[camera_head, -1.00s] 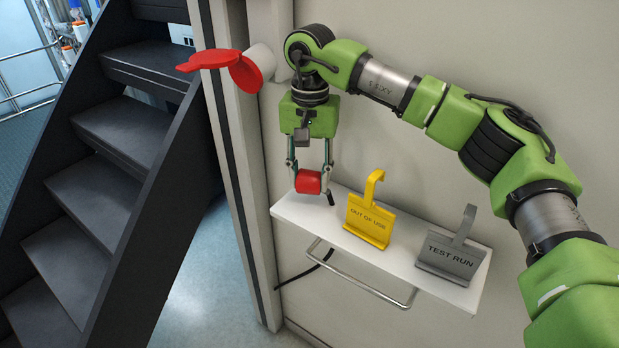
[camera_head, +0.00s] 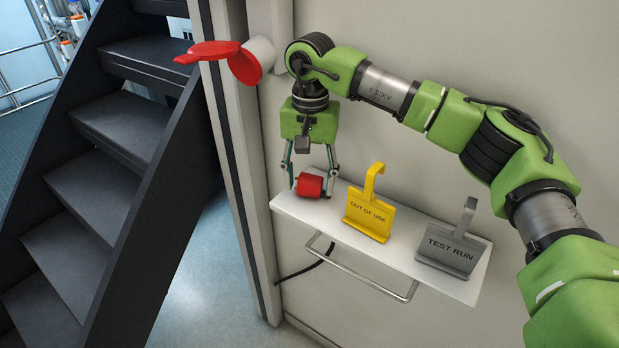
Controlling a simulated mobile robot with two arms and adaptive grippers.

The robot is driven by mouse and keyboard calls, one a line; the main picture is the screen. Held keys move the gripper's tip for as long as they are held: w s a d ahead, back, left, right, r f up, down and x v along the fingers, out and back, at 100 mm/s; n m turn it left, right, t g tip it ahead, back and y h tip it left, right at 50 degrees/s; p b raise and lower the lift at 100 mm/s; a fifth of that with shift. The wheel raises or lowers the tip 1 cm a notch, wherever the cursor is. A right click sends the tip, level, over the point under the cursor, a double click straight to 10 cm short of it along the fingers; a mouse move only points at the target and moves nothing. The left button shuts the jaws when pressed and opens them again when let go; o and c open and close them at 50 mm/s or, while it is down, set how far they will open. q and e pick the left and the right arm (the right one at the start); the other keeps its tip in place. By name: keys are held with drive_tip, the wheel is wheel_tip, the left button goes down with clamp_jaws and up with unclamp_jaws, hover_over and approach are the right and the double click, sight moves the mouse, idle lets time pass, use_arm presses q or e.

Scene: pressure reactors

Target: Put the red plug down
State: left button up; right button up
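The red plug (camera_head: 310,186) lies at the left end of the white shelf (camera_head: 400,262) and appears to rest on its surface. My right gripper (camera_head: 312,187) points down over it with one finger on each side. The fingers look spread wider than the plug, so the gripper appears open around it. Whether a finger still touches the plug is hard to see. My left gripper is not in view.
A yellow OUT OF USE sign (camera_head: 369,213) and a grey TEST RUN sign (camera_head: 451,248) stand on the shelf to the right. A red flap on a white pipe (camera_head: 245,65) sticks out at upper left. Dark stairs (camera_head: 105,180) fill the left.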

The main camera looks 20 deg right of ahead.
sight(310, 178)
drive_tip(key=shift+r, duration=0.25)
wheel_tip(310, 178, up, 13)
drive_tip(key=shift+f, duration=0.15)
idle(0.5)
